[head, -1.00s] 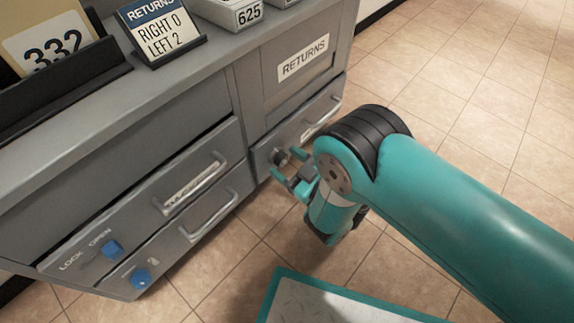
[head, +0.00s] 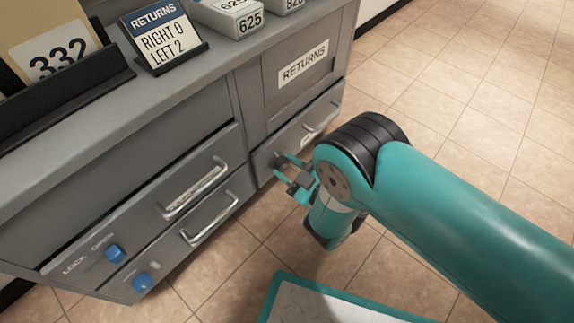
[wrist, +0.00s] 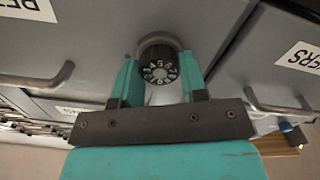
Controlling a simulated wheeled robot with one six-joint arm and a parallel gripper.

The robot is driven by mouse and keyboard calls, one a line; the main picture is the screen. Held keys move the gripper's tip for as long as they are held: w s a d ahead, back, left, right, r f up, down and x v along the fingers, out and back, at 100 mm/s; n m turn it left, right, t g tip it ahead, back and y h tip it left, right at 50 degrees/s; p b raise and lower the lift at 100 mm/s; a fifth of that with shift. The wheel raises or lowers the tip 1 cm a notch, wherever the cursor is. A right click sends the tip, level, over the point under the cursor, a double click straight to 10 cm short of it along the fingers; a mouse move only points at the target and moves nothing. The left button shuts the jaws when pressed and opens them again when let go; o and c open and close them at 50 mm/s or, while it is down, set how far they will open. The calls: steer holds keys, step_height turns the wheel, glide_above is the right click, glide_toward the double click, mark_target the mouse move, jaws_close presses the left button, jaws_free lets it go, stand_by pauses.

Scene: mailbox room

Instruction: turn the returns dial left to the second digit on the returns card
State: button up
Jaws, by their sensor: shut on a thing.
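The returns card (head: 160,36) stands on the cabinet top in the head view and reads RIGHT 0, LEFT 2. The returns dial (wrist: 158,66) is a dark round knob with a ring of white digits, on the drawer front below the RETURNS label (head: 303,63). My gripper (wrist: 160,70) is shut on the dial, with one teal finger on each side of it. In the head view my gripper (head: 281,168) reaches the drawer front, and its fingers partly cover the dial (head: 277,159). The digits are too small to tell which one is set.
The returns drawer has a bar handle (head: 322,117) beside the dial. Left of it are drawers with handles (head: 196,190) and blue knobs (head: 115,253). A card reading 332 (head: 60,50) and boxes such as 625 (head: 238,18) stand on top. Tiled floor lies open at right.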

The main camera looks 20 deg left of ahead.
steer(key=n+p, duration=0.1)
steer(key=n, duration=0.4)
steer(key=shift+d, duration=0.1)
steer(key=n+p, duration=0.1)
steer(key=n, duration=0.5)
steer(key=shift+w+p, duration=0.1)
steer(key=shift+p, duration=0.25)
steer(key=o, duration=0.8)
steer(key=shift+o, duration=0.6)
